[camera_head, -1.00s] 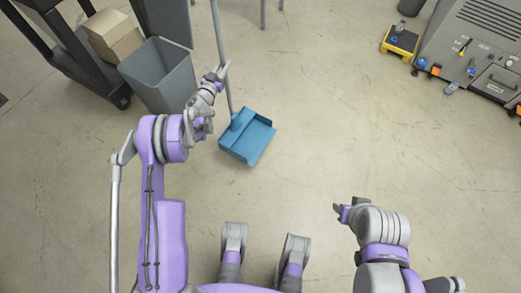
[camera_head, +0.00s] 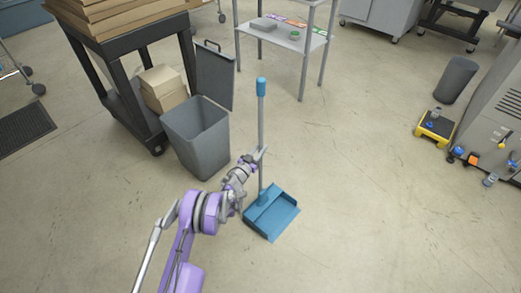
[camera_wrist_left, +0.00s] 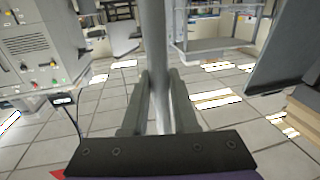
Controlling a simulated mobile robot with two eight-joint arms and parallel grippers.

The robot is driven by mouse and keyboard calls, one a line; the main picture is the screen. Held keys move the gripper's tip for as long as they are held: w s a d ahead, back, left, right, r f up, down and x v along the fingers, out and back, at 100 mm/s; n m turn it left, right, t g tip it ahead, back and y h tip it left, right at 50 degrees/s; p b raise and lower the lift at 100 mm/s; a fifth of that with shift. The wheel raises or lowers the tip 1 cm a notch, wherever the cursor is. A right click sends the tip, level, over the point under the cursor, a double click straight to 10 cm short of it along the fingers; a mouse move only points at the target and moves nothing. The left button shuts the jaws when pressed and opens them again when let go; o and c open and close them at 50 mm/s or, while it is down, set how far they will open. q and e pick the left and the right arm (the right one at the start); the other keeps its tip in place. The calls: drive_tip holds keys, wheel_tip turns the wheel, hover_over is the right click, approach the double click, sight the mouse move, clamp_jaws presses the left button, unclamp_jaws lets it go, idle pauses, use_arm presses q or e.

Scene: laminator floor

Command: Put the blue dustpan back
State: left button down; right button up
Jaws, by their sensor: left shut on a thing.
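The blue dustpan (camera_head: 273,214) has a long grey upright handle (camera_head: 261,122) with a blue grip at the top. Its pan is at or just above the floor, right of the grey bin; I cannot tell whether it touches. My left gripper (camera_head: 259,156) is shut on the handle at about its middle. In the left wrist view the grey pole (camera_wrist_left: 157,70) stands upright between the two fingers (camera_wrist_left: 154,105). My right gripper is not in view.
An open grey bin (camera_head: 199,142) stands left of the dustpan, beside a black cart (camera_head: 112,50) with cardboard boxes. A grey shelf table (camera_head: 285,36) stands behind. A yellow tray (camera_head: 435,128) and grey machine are at the right. The floor between is clear.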

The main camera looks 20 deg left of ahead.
use_arm(q)
drive_tip(key=shift+r, duration=0.1)
drive_tip(key=c, duration=0.7)
unclamp_jaws()
